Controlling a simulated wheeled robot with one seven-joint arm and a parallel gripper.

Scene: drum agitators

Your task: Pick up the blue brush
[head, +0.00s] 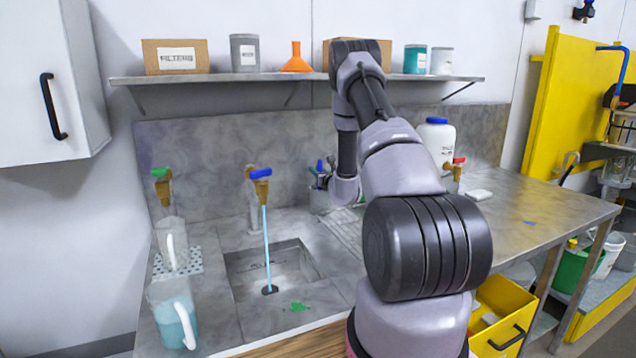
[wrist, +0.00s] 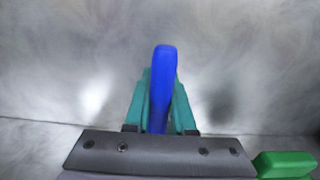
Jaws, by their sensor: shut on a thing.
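The blue brush (wrist: 162,75) stands upright in the wrist view as a smooth blue handle between the two teal fingers of my gripper (wrist: 161,100). The fingers are closed on the handle from both sides. The brush's lower end is hidden behind the dark gripper body. In the head view a small patch of blue (head: 319,165) shows beside my wrist, above a grey holder (head: 320,202) at the back of the counter. My arm covers much of this area, so I cannot tell whether the brush is clear of the holder.
A green object (wrist: 285,164) lies at the wrist view's lower right. A white bottle with a blue cap (head: 437,140) stands right of my arm. A sink (head: 240,270) with running water lies left, jugs beyond it. A shelf (head: 215,79) hangs above. The right counter (head: 530,205) is mostly clear.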

